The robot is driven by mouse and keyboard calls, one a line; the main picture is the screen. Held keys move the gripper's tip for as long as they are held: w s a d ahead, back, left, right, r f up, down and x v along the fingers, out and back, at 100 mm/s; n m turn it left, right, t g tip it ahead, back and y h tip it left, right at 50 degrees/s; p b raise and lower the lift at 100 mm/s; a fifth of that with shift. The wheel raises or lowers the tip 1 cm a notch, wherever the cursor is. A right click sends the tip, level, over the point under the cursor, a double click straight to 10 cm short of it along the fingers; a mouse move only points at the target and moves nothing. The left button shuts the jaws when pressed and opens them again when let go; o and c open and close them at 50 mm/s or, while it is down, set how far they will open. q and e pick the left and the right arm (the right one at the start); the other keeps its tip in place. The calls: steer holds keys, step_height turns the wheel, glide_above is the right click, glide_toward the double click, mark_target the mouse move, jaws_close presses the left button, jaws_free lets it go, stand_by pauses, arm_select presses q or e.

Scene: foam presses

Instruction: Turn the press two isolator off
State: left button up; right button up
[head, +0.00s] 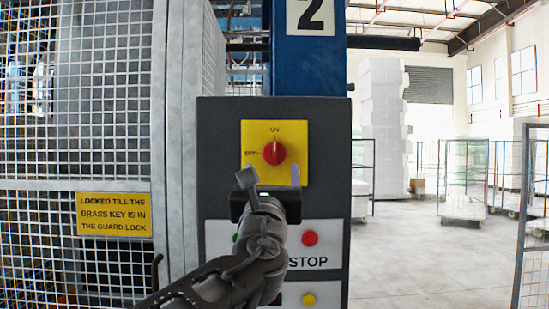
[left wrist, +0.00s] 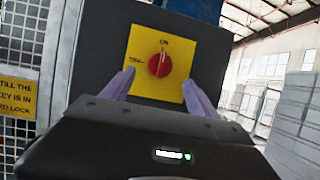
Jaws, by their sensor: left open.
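The press two isolator is a red round knob (head: 273,153) on a yellow plate (head: 300,140), set in a dark grey panel (head: 222,130). Its pointer mark stands upright at ON; the OFF label is on the left. In the left wrist view the knob (left wrist: 159,65) sits between and beyond the fingertips. My left gripper (head: 269,174) is open and empty, just below the knob and apart from it. Its two purple fingers also show in the left wrist view (left wrist: 157,84). My right gripper is not in view.
Below the isolator a white plate carries a red STOP button (head: 309,238), with a yellow button (head: 308,299) lower. A mesh guard (head: 60,150) with a yellow sign (head: 113,214) stands left. Open floor and wire trolleys (head: 465,180) lie right.

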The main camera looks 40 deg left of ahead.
mark_target(274, 156)
arm_select(q)
steer(key=p+x, duration=0.3)
steer(key=x, duration=0.3)
steer(key=shift+w+r, duration=0.1)
steer(key=shift+r, duration=0.15)
steer(key=shift+w+a+r, duration=0.15)
steer(key=shift+w+a, duration=0.25)
steer(key=shift+w, duration=0.1)
steer(key=shift+c, duration=0.6)
steer(key=c, duration=1.2)
steer(key=shift+c, duration=0.2)
